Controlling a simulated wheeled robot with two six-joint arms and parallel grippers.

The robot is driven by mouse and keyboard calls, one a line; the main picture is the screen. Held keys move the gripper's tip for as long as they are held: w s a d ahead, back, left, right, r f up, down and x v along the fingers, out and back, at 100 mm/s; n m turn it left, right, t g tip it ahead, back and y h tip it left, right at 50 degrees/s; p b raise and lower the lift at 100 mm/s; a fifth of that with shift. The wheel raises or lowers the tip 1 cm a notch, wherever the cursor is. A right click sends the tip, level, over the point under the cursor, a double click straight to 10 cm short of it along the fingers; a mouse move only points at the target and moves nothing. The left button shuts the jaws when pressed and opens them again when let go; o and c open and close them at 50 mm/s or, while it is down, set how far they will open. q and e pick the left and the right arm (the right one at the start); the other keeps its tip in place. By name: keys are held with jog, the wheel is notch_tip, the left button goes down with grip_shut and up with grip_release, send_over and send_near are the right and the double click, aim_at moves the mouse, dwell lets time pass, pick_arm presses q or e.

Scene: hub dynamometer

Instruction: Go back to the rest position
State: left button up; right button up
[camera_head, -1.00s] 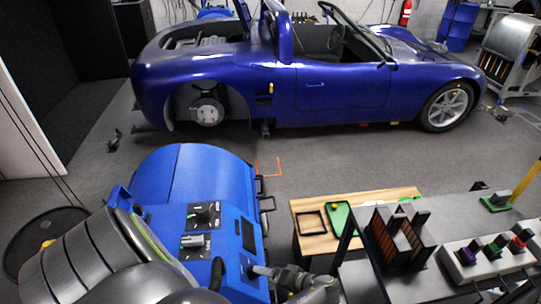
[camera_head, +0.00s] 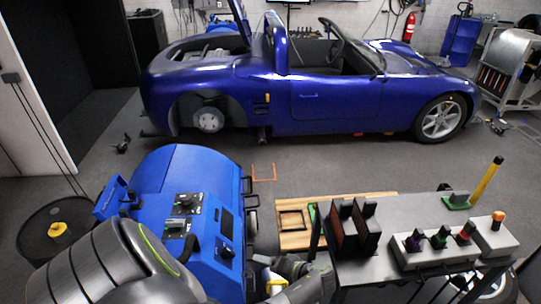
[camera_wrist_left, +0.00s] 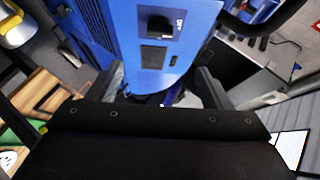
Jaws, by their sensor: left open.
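My left gripper (camera_head: 287,272) is at the lower middle of the head view, beside the right side of the blue machine (camera_head: 205,165). In the left wrist view, its two dark fingers stand apart, and the gap between them (camera_wrist_left: 163,88) holds nothing. The blue panel with a black knob (camera_wrist_left: 160,25) lies beyond the fingers. In the head view, a dark knob (camera_head: 225,252) on the machine's side is apart from the gripper. My right gripper is not in view.
A grey cart (camera_head: 375,268) with dark racks (camera_head: 355,228) and coloured knobs stands at right. A blue car (camera_head: 310,95) stands across the back.

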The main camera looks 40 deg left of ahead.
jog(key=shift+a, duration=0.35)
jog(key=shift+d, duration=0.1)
